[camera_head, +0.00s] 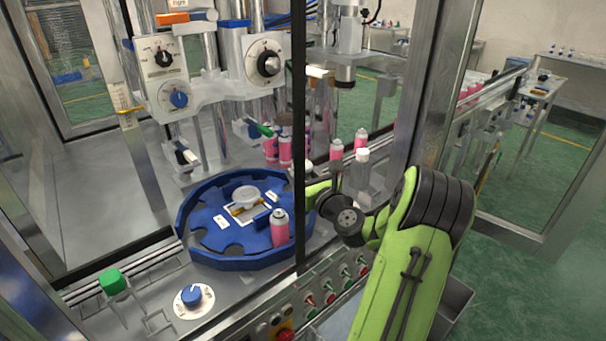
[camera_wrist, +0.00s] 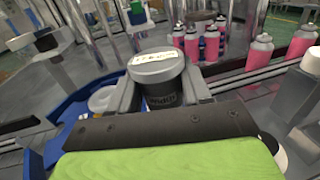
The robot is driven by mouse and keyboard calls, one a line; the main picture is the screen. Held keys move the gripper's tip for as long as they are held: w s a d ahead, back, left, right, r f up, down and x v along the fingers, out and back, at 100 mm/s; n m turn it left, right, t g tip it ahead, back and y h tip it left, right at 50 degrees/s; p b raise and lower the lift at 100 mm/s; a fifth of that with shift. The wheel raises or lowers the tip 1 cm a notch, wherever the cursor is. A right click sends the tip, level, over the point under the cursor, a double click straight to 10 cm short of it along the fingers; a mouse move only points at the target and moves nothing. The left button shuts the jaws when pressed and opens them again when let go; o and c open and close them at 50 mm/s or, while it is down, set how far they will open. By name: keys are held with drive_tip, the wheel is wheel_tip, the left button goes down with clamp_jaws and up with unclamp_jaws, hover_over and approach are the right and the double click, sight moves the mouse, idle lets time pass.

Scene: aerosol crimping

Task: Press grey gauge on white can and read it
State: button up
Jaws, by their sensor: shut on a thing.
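My gripper (camera_wrist: 163,98) is shut on a dark grey cylinder with a lighter grey top and a white label, which looks like the grey gauge (camera_wrist: 158,66). It is held upright between the two grey fingers; the label's writing is too small to read. In the head view the fingers are mostly hidden by the dark post and my wrist. What lies under the gauge is hidden.
A blue rotary wheel (camera_head: 205,240) holds a pink can (camera_head: 280,229) at its front. More pink cans (camera_wrist: 210,42) stand on the conveyor. A dark post (camera_head: 299,120) and a metal frame (camera_head: 425,95) stand close to my arm. Knobs (camera_head: 193,296) line the front panel.

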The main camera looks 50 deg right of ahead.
sight(304, 166)
wheel_tip(304, 166, up, 5)
drive_tip(key=p, duration=0.5)
drive_tip(key=shift+p, duration=0.4)
drive_tip(key=shift+s+f+b, duration=0.15)
drive_tip(key=shift+s+b, duration=0.1)
drive_tip(key=shift+b, duration=0.05)
drive_tip(key=b+v, duration=0.6)
drive_tip(key=v, duration=1)
drive_tip(key=shift+s+a+r, duration=0.25)
drive_tip(key=shift+r, duration=0.05)
